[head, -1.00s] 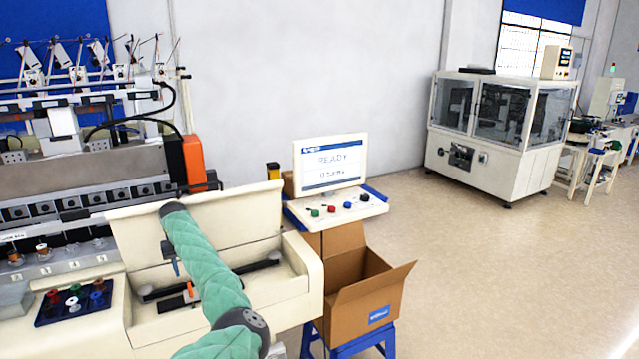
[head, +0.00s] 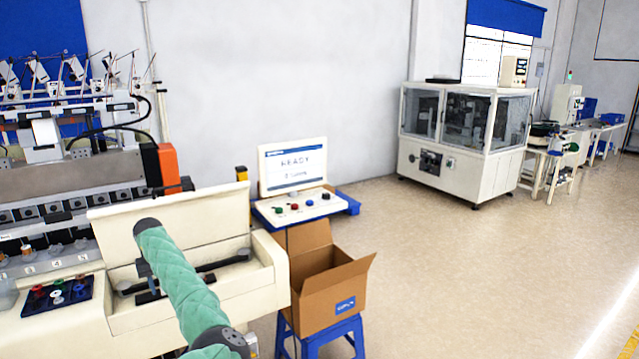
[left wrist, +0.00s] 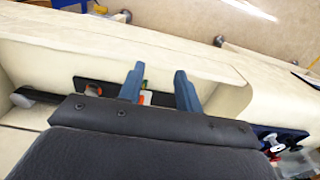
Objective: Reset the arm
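My left arm, in a green padded sleeve (head: 180,280), reaches over the cream machine trough in the head view. Its gripper is mostly hidden there; a dark part of it shows beyond the sleeve. In the left wrist view my left gripper (left wrist: 158,73) has two blue fingers set apart, with nothing clasped between them. Below the fingers, a dark bar with small orange and white parts (left wrist: 146,97) lies in the trough (left wrist: 50,62); it is partly covered by the gripper. My right gripper is in neither view.
A dark tray of coloured spools (head: 58,296) lies left of the trough. An open cardboard box (head: 330,295) stands on a blue stool (head: 320,340) at its right. Behind are a control panel with a READY screen (head: 292,168) and a glass-walled machine (head: 465,140). The floor at right is clear.

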